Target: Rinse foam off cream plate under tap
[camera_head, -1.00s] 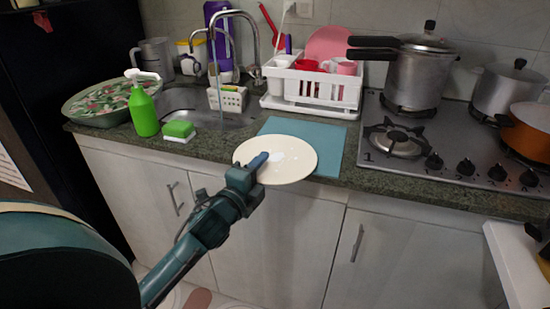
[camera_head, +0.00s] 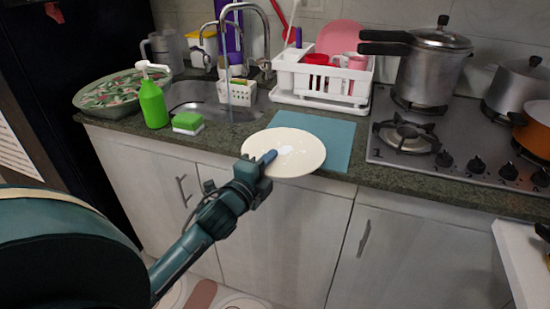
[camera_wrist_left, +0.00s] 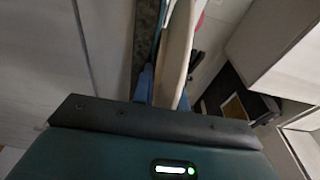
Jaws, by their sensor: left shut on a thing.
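The cream plate (camera_head: 296,146) is held about level in front of the counter edge, partly overlapping the teal mat in the head view. White foam (camera_head: 286,151) lies on its upper face. My left gripper (camera_head: 264,160) is shut on the plate's near-left rim. In the left wrist view the plate (camera_wrist_left: 176,50) shows edge-on between the fingers (camera_wrist_left: 163,88). The tap (camera_head: 252,40) arches over the sink (camera_head: 205,98), up and left of the plate. A thin stream of water (camera_head: 227,85) appears to fall into the sink. My right gripper is not in view.
A green soap bottle (camera_head: 153,104) and a green-and-white sponge (camera_head: 187,122) stand by the sink's near edge. A white dish rack (camera_head: 318,82) with cups stands behind the teal mat (camera_head: 338,133). The stove (camera_head: 440,150) with pots is to the right.

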